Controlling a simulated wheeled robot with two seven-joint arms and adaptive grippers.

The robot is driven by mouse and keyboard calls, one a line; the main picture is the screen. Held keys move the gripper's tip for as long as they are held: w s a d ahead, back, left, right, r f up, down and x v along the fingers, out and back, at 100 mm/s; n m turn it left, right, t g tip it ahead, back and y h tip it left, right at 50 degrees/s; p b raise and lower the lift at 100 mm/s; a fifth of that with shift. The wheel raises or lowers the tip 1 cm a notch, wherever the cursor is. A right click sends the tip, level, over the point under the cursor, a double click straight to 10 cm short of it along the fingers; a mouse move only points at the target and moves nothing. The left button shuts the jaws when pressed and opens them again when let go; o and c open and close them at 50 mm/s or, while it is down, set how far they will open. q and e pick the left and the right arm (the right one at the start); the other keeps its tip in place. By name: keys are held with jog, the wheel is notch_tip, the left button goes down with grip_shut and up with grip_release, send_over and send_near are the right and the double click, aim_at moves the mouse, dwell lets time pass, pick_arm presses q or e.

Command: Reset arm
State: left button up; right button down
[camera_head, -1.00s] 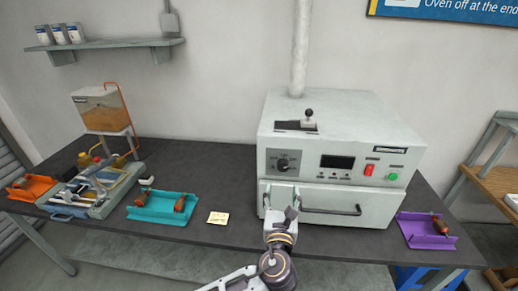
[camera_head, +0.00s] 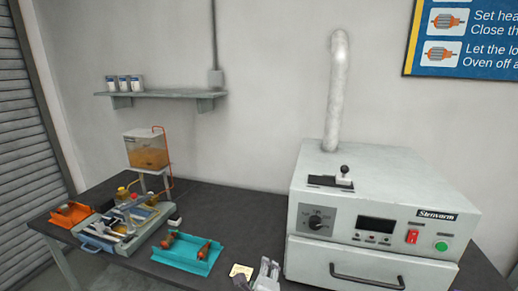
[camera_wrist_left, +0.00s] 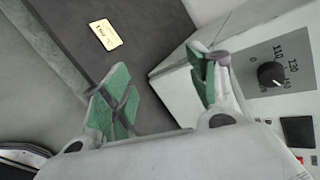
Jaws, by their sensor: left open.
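My left gripper (camera_head: 268,272) shows at the bottom edge of the head view, just left of the oven (camera_head: 375,267). In the left wrist view the left gripper (camera_wrist_left: 160,88) has its green-padded fingers spread apart with nothing between them. The dark table top (camera_wrist_left: 75,35) and the oven's front with its temperature dial (camera_wrist_left: 270,75) lie beyond the fingers. My right gripper is in neither current view.
The oven door, with a dark handle (camera_head: 366,281), looks shut. A teal tray (camera_head: 172,260) holds two reddish-brown parts. A yellow note (camera_head: 241,271) lies between tray and oven. An orange tray (camera_head: 72,221) and a winding fixture (camera_head: 120,222) stand further left.

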pick_arm(q)
jog(key=s+a+f+n+g, duration=0.4)
jog(key=s+a+f+n, duration=0.3)
jog(key=s+a+n, duration=0.35)
jog(key=s+a+f+n+g, duration=0.55)
jog(key=s+a+n, duration=0.25)
jog(key=a+n, duration=0.45)
notch_tip(320, 180, down, 35)
jog(key=s+m+b, duration=0.2)
jog(key=s+a+f+g+b, duration=0.1)
jog(key=s+a+f, duration=0.1)
jog(key=s+f, duration=0.9)
jog(key=s+a+f+b, duration=0.1)
jog(key=s+a+f, duration=0.2)
jog(key=s+f, duration=0.8)
jog(key=shift+s+f+g+y, duration=0.2)
jog(key=shift+s+g+y, duration=0.15)
jog(key=shift+s+y, duration=0.1)
jog(key=shift+w+d, duration=0.15)
jog(key=shift+w, duration=0.05)
